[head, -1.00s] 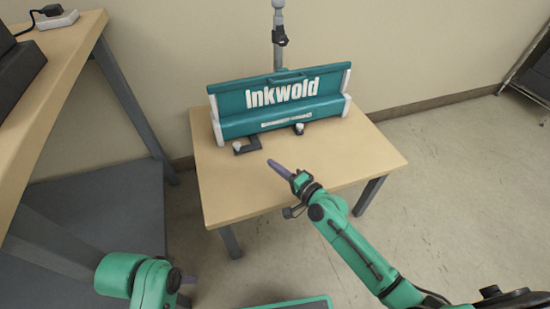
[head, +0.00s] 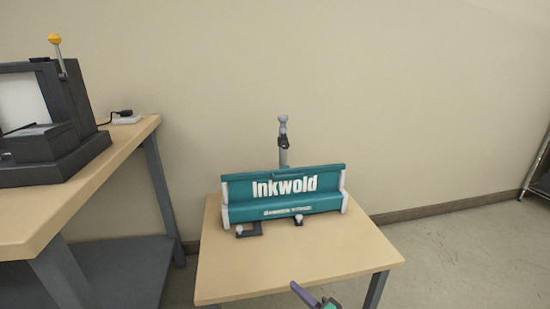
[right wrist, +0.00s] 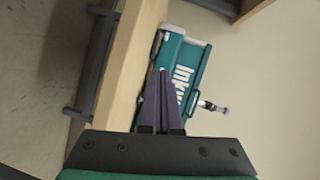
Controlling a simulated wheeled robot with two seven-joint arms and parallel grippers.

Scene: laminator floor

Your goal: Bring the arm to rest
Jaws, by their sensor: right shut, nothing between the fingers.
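My right gripper (head: 304,293) shows at the bottom of the head view, over or in front of the near edge of the small table (head: 300,272). Its purple fingers are shut with nothing between them, and they also show in the right wrist view (right wrist: 161,75). The teal Inkwold machine (head: 284,193) stands on the table, apart from the gripper as far as I can tell. It also appears turned on its side in the right wrist view (right wrist: 184,72), beyond the fingertips. Most of my right arm is out of the head view. My left gripper is not in view.
A wooden workbench (head: 130,160) stands at the left with a dark machine (head: 75,130) with a yellow-knobbed lever and a white plug block (head: 124,118). A grey post (head: 283,145) rises behind the Inkwold machine. A rack (head: 541,170) stands at the right edge. Floor right of the table is clear.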

